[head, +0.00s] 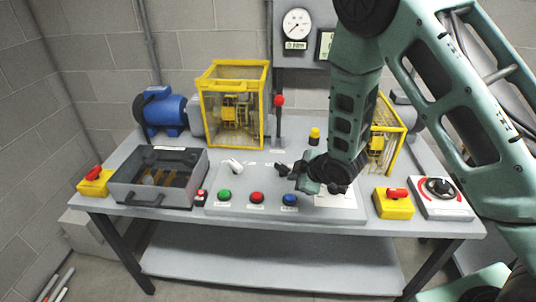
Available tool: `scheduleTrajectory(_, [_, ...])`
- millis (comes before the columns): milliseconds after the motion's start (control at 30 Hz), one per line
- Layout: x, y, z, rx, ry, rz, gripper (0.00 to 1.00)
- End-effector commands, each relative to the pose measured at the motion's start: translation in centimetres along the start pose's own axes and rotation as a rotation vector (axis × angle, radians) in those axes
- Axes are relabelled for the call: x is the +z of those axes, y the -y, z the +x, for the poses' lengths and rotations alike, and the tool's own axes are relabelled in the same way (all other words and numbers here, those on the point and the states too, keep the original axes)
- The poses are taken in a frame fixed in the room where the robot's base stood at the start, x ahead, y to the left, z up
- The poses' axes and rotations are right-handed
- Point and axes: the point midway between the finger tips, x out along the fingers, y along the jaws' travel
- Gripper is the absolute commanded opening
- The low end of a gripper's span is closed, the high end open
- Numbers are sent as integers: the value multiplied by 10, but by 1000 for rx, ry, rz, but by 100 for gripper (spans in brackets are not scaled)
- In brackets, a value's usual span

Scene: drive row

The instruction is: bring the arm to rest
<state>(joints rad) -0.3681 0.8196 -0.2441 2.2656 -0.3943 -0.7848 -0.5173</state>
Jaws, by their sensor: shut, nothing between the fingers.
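My gripper (309,184) hangs at the end of my arm, which comes in from the upper right. My arm hides part of the panel and part of the yellow cage at the right.
Green, red and blue buttons line the panel's front.

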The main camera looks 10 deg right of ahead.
Motion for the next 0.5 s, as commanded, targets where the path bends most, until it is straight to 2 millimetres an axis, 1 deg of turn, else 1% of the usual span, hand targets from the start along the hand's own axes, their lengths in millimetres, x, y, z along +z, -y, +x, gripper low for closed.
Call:
scheduleTrajectory(67, [0, 0, 0, 0, 0, 0, 0])
scheduleTrajectory(133, [-5, 0, -4, -5, 6, 15, 0])
scheduleTrajectory(167, [-9, 1, -6, -10, 11, 28, 0])
scheduleTrajectory(267, [-28, 8, -24, -41, 50, 101, 0])
scheduleTrajectory(367, [-53, 23, -54, -98, 112, 203, 0])
scheduleTrajectory(400, [-62, 31, -69, -127, 142, 244, 0])
scheduleTrajectory(467, [-76, 45, -93, -169, 188, 302, 0])
scheduleTrajectory(500, [-83, 56, -110, -199, 221, 336, 0])
